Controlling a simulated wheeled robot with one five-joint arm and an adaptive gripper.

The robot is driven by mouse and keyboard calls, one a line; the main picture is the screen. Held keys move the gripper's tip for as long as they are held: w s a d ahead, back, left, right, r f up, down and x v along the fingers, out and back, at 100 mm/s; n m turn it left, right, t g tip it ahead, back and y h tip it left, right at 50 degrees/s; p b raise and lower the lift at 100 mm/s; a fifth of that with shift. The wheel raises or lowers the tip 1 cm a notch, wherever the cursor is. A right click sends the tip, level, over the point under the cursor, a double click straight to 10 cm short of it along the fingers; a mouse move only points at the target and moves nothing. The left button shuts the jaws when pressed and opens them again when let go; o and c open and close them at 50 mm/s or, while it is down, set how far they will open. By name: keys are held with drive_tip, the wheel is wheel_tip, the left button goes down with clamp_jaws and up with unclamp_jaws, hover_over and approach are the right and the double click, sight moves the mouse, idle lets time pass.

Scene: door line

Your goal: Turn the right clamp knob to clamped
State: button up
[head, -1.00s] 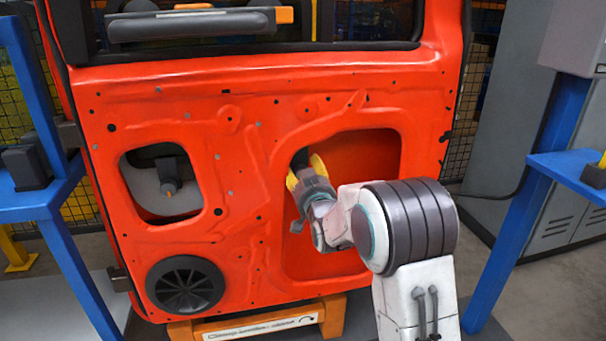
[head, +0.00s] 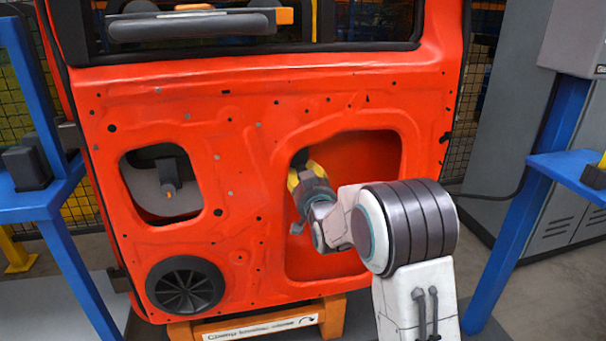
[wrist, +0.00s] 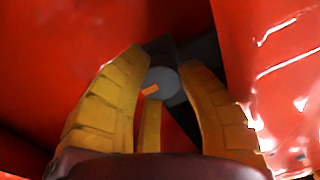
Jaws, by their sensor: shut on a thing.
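The right clamp knob (wrist: 163,80) is a grey round knob with an orange mark, seen in the wrist view between my yellow fingers. The mark lies nearly level, slightly tilted. My gripper (wrist: 165,75) is shut on this knob, a finger on each side. In the head view, my gripper (head: 303,168) reaches into the right opening of the red door (head: 250,130). The knob is hidden there behind my fingers.
Blue frames stand left (head: 40,205) and right (head: 535,210). A grey cabinet (head: 500,140) is behind at right.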

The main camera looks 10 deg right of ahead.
drive_tip(key=shift+r+m, duration=0.3)
drive_tip(key=m, duration=0.3)
drive_tip(key=shift+d+r+m, duration=0.1)
drive_tip(key=shift+m, duration=0.3)
drive_tip(key=m, duration=0.9)
drive_tip(key=shift+d, duration=0.1)
drive_tip(key=shift+f+m, duration=0.2)
drive_tip(key=shift+m, duration=2.1)
drive_tip(key=shift+f, duration=0.1)
drive_tip(key=o, duration=0.9)
drive_tip(key=shift+d, duration=0.15)
drive_tip(key=o, duration=0.3)
drive_tip(key=shift+f, duration=0.15)
